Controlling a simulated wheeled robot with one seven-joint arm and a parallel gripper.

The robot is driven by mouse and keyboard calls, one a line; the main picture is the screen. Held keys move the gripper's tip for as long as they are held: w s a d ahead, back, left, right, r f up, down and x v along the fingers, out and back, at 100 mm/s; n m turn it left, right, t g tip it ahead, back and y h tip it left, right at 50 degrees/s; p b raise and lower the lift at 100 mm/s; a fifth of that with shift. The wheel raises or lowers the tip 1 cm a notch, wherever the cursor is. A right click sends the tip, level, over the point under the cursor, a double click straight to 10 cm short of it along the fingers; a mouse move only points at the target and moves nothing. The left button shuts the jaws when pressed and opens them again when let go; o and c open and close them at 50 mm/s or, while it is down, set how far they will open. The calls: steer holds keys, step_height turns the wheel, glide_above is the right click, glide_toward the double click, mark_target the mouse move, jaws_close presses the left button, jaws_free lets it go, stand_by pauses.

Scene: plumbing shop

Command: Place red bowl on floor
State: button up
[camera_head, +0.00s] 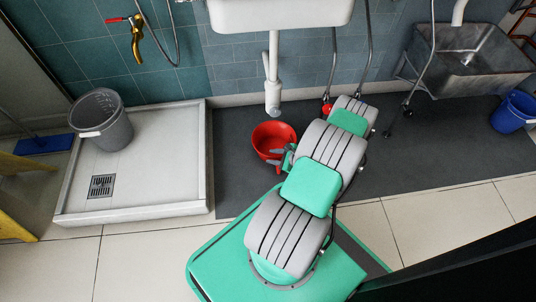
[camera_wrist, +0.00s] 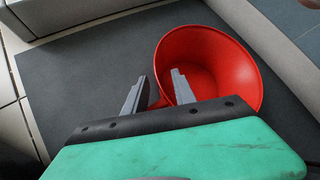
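The red bowl (camera_head: 270,135) is in the middle of the head view, over the dark grey mat, below the white sink's drain pipe. It also shows upright, opening up, in the wrist view (camera_wrist: 235,60). My gripper (camera_wrist: 158,76) is at the bowl's near left side, with its two fingers spread apart. The right finger reaches over the rim into the bowl; the left finger is outside it. The bowl's wall lies between them, with a gap visible. Whether the fingers touch the wall, and whether the bowl's base rests on the mat, I cannot tell.
A grey bucket (camera_head: 102,118) stands on the white shower tray (camera_head: 150,180) at left. A metal sink (camera_head: 470,58) hangs at the upper right, with a blue bucket (camera_head: 512,112) near it. The dark mat (camera_head: 440,150) is clear to the right of my arm.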

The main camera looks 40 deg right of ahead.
steer(key=p+v, duration=0.2)
steer(key=v, duration=0.6)
steer(key=w+a+r+n+g, duration=0.25)
steer(key=a+r+n, duration=0.2)
steer(key=r, duration=0.25)
steer(key=w+a+r+n+g+y, duration=0.1)
steer(key=w+a+r+n+g, duration=0.15)
steer(key=w+r+n, duration=0.35)
steer(key=w+a+r+n+g, duration=0.1)
steer(key=w+a+r+n, duration=0.1)
steer(key=a+r+n, duration=0.45)
steer(key=s+a+r+n+g+h, duration=0.1)
steer(key=s+a+r+n, duration=0.15)
steer(key=a+r, duration=0.4)
steer(key=s+a+r+n+g+h, duration=0.1)
steer(key=s+a+r+n, duration=0.1)
steer(key=a+r+n, duration=0.45)
steer(key=s+a+r+n+h, duration=0.1)
steer(key=s+a+r+n, duration=0.1)
steer(key=s+a+r, duration=0.3)
steer(key=s+r, duration=0.2)
steer(key=shift+s, duration=0.25)
steer(key=shift+d, duration=0.15)
